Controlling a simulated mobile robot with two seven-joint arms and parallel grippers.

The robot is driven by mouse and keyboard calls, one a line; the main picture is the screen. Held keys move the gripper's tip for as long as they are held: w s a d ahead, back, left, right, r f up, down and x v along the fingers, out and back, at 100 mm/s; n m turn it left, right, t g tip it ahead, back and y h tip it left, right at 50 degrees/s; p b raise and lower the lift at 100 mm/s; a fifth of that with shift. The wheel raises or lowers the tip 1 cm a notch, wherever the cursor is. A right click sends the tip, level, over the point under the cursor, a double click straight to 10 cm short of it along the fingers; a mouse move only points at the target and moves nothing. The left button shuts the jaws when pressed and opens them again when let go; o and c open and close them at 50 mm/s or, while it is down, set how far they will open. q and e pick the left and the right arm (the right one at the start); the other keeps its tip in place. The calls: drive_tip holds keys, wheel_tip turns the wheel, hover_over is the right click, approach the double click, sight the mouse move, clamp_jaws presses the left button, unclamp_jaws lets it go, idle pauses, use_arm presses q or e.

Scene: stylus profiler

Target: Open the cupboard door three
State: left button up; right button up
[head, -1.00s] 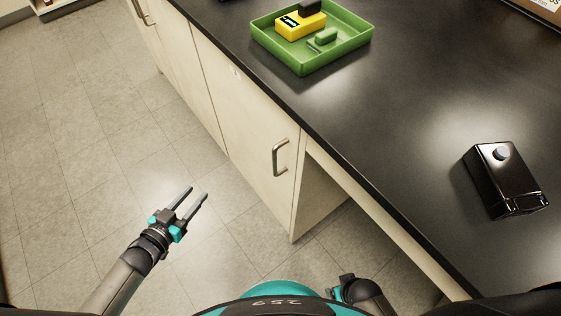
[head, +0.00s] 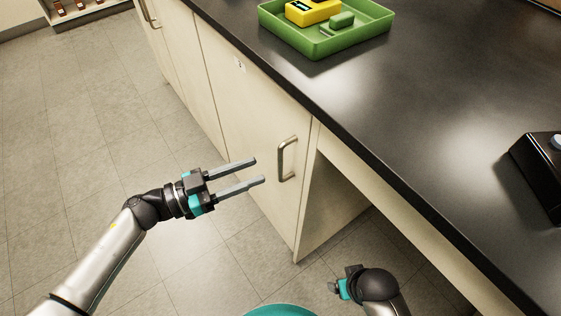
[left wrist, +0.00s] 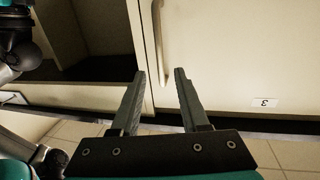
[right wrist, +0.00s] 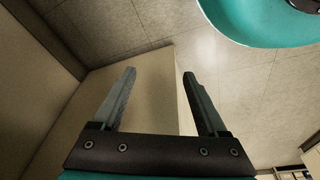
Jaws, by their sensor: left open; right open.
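Cupboard door three (head: 250,125) is a cream door under the dark bench, and it looks shut. Its small white label (head: 240,64) shows a 3 in the left wrist view (left wrist: 265,102). The metal bar handle (head: 287,158) sits near the door's right edge and also shows in the left wrist view (left wrist: 161,48). My left gripper (head: 259,171) is open and empty, its fingers pointing at the handle with a gap left. In the left wrist view the handle lies ahead between the fingertips (left wrist: 160,72). My right gripper (right wrist: 158,73) is open and empty, low near the cupboard's end panel.
The black benchtop (head: 400,110) overhangs the door. A green tray (head: 325,43) with a yellow device (head: 313,11) stands on it, and a black box (head: 545,165) is at the right. An open knee space lies right of the cupboard. The tiled floor (head: 90,140) is clear.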

use_arm(q)
drive_tip(key=b, duration=0.1)
hover_over(280, 178)
drive_tip(key=a, duration=0.1)
drive_tip(key=shift+w+d+b, duration=0.3)
drive_tip(key=shift+d+b, duration=0.05)
drive_tip(key=shift+d, duration=0.2)
use_arm(e)
drive_tip(key=shift+t, duration=0.3)
drive_tip(key=shift+w+a+r, duration=0.1)
drive_tip(key=shift+w+r, duration=0.2)
drive_tip(key=shift+r, duration=0.35)
drive_tip(key=shift+w+r, duration=0.35)
drive_tip(key=shift+r, duration=0.25)
drive_tip(key=shift+w+a+r, duration=0.1)
drive_tip(key=shift+w+r, duration=0.2)
drive_tip(key=shift+r, duration=0.35)
use_arm(q)
clamp_jaws()
